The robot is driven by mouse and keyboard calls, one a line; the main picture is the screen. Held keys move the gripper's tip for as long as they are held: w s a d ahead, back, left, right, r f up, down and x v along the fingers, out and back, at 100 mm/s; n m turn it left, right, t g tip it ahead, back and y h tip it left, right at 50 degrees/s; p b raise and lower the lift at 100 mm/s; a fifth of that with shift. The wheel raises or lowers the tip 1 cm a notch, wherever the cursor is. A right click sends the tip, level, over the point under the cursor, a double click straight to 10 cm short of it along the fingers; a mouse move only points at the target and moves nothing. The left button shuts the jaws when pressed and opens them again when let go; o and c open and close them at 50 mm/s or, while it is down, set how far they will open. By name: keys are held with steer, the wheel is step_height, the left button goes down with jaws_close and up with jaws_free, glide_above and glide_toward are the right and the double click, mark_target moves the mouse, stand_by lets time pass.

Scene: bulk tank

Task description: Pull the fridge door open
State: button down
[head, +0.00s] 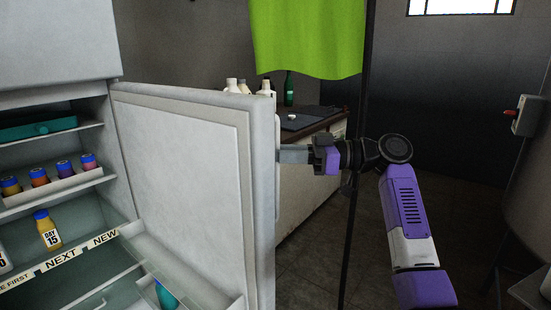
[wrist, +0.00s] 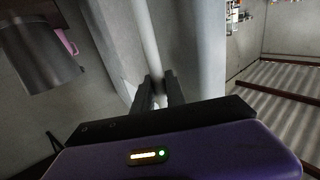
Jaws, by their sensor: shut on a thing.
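The fridge door (head: 185,165) stands wide open in the head view, its inner face turned towards me and its free edge on the right. My gripper (head: 283,154) is at that free edge, on the outer side of the door. In the wrist view my gripper (wrist: 160,88) has its two dark fingers shut on the pale upright door handle (wrist: 147,40). The door edge (wrist: 205,50) runs beside the handle. In the head view the door edge hides most of the handle and the fingertips.
The open fridge (head: 60,200) shows shelves with several small bottles and a teal tray (head: 38,128). A counter (head: 310,135) with bottles stands behind the door. A green curtain (head: 308,38) hangs above it. A dark pole (head: 358,200) stands near my arm. A tank (head: 527,190) is at right.

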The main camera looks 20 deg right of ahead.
steer(key=shift+w+d, duration=0.1)
steer(key=shift+w, duration=0.05)
steer(key=c, duration=1.4)
jaws_free()
steer(key=shift+p+v, duration=0.5)
steer(key=shift+v, duration=3.4)
